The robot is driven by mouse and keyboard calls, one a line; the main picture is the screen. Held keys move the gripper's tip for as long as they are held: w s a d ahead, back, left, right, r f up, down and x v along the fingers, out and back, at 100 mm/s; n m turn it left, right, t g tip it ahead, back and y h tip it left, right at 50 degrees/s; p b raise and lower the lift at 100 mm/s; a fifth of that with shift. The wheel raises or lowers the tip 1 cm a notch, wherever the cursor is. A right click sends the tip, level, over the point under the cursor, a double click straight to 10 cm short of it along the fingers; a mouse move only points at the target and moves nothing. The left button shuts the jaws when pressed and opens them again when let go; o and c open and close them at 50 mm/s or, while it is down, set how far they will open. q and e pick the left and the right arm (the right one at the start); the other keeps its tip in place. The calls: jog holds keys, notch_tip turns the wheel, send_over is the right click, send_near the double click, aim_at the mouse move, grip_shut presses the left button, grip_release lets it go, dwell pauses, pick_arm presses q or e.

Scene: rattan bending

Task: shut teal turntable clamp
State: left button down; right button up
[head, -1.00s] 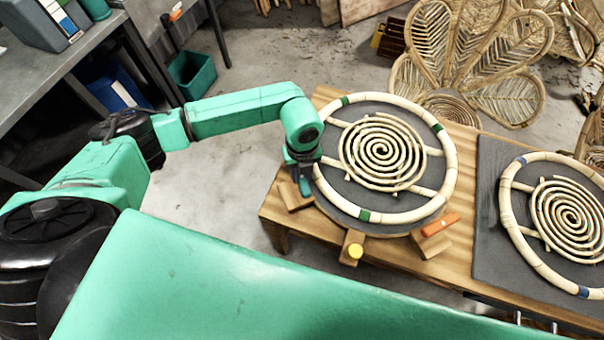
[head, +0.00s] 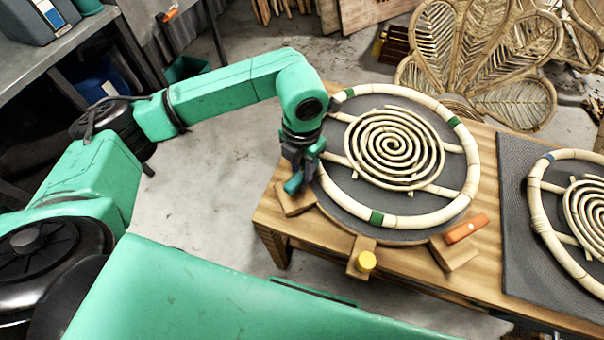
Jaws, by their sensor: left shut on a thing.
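The teal clamp handle (head: 293,185) sits at the left edge of the round turntable (head: 345,208), above a small wooden block (head: 295,203). My left gripper (head: 298,165) is shut on the teal handle, with its fingers pointing down; they hide the handle's upper part. The handle leans toward the lower left. A rattan ring with a spiral (head: 393,148) lies on the turntable. The yellow clamp (head: 366,261) is at the front edge and the orange clamp (head: 465,229) at the front right. My right gripper is not in view.
A second rattan ring (head: 536,205) lies on a dark mat (head: 515,245) at the right of the wooden table (head: 487,190). Petal-shaped rattan panels (head: 470,55) are behind it. Grey benches stand at the upper left. The floor left of the table is clear.

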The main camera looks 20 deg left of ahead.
pick_arm(q)
jog(key=m+b, duration=0.3)
jog(key=shift+f, duration=0.2)
jog(key=shift+r+m+b, duration=0.2)
jog(key=shift+m+b, duration=0.8)
jog(key=shift+m, duration=0.1)
jog(key=c, duration=0.6)
grip_release()
jog(key=shift+r, duration=0.1)
